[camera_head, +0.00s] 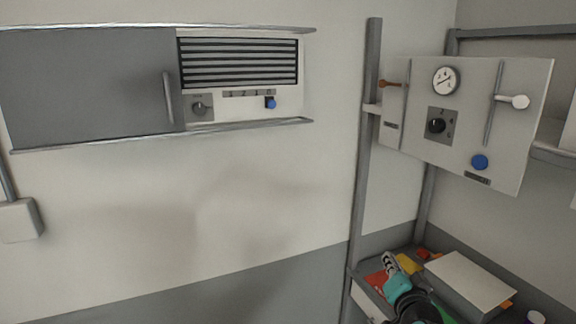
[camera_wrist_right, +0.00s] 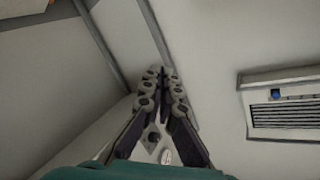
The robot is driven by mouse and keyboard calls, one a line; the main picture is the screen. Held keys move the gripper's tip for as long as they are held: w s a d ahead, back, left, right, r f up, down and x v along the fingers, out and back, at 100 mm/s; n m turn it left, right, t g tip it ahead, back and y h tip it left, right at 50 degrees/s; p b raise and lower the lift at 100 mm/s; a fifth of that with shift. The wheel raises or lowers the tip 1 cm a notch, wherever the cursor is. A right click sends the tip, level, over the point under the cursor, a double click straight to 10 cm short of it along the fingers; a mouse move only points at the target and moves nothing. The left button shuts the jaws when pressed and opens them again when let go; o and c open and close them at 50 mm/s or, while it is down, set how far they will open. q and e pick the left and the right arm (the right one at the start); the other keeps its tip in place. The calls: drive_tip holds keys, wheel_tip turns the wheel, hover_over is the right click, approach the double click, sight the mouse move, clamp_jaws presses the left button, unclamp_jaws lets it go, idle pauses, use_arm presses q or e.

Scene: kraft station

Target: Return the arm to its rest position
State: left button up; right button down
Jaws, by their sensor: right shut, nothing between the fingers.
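My right gripper (camera_head: 389,261) shows at the lower right of the head view, with its teal and black wrist below it. It is in front of a box of coloured items at the shelf frame. In the right wrist view my right gripper (camera_wrist_right: 161,74) has its fingers together at the tips, with nothing between them. My left gripper is in neither view.
A grey control panel (camera_head: 412,150) with a gauge, knob, sliders and blue button hangs on a metal frame (camera_head: 364,150). A wall cabinet (camera_head: 90,85) with a vented unit (camera_head: 240,107) is at upper left. A box (camera_head: 466,277) lies low right. The wall between is clear.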

use_arm(q)
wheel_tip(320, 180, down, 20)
drive_tip(key=b, duration=1.7)
drive_tip(key=shift+b, duration=0.35)
use_arm(e)
drive_tip(key=s+a+f+n+g, duration=0.2)
drive_tip(key=s+f, duration=0.5)
drive_tip(key=f, duration=0.6)
drive_tip(key=s+a+f+n+g+y, duration=0.1)
drive_tip(key=s+a+f+n+g, duration=0.1)
drive_tip(key=s+f, duration=0.5)
drive_tip(key=s+a+f+n+g, duration=0.3)
drive_tip(key=s+f, duration=0.4)
drive_tip(key=f, duration=1.2)
drive_tip(key=shift+f+n+g, duration=0.2)
drive_tip(key=shift+n+g, duration=0.5)
drive_tip(key=shift+g, duration=0.4)
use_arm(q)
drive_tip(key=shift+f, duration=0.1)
